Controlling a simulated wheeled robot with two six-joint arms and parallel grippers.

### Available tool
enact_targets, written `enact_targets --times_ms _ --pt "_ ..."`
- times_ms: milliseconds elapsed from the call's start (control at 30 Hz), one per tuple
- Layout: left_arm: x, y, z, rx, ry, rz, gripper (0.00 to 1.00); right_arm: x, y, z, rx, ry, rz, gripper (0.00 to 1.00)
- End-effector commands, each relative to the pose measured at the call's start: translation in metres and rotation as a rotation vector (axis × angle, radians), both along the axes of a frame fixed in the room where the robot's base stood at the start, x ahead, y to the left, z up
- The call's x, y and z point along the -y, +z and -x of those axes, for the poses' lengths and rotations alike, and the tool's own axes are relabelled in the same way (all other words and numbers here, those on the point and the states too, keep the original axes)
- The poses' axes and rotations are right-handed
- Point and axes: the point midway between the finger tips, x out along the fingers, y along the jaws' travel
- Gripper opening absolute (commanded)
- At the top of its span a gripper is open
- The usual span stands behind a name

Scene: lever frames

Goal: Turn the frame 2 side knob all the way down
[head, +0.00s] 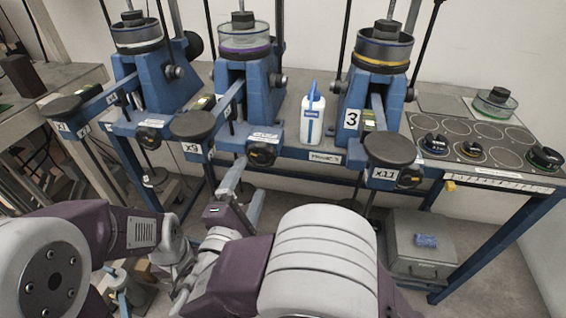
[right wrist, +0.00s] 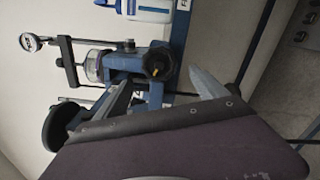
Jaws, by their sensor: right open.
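Frame 2 is the middle blue lever frame (head: 238,95), with a clear cell ringed in purple on top. A small dark knob (head: 276,80) sits on its right side. A larger black knob with a yellow mark (head: 262,155) is on the bench front below it; a black knob with a yellow mark also shows in the right wrist view (right wrist: 158,63). My right gripper (head: 248,178) is open and empty, below and in front of that front knob, apart from it. In the right wrist view its two fingers (right wrist: 160,84) are spread below the knob. My left gripper does not show.
A round black lever weight pad (head: 193,125) stands left of the front knob. A white-and-blue bottle (head: 312,118) stands on the bench to the right. Frame 3 (head: 372,90) and its pad (head: 390,149) are further right.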

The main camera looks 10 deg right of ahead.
Motion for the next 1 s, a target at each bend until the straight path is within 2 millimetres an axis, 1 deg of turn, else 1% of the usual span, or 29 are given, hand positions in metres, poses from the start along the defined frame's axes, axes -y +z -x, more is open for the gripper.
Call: enact_targets --times_ms 133,267,567,833,867,900,967,1000 --pt "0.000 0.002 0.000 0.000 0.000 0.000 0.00 0.000 0.002 -0.001 0.003 0.000 -0.007 0.82" --pt "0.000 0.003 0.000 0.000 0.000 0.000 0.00 0.004 0.002 -0.012 0.004 -0.002 -0.006 0.82" --pt "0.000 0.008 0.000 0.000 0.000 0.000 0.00 0.019 0.002 -0.054 0.002 -0.004 -0.005 0.82" --pt "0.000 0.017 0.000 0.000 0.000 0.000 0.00 0.031 0.003 -0.093 0.001 -0.005 -0.003 0.82" --pt "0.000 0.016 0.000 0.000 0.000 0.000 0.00 0.031 0.001 -0.093 0.001 -0.002 -0.003 0.76" --pt "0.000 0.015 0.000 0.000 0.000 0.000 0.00 0.030 0.001 -0.092 0.000 -0.001 -0.003 0.65" --pt "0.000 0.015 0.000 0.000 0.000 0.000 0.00 0.030 0.001 -0.092 0.001 -0.001 -0.004 0.48" --pt "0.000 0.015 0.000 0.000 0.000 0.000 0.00 0.030 0.001 -0.092 0.001 -0.001 -0.004 0.37"
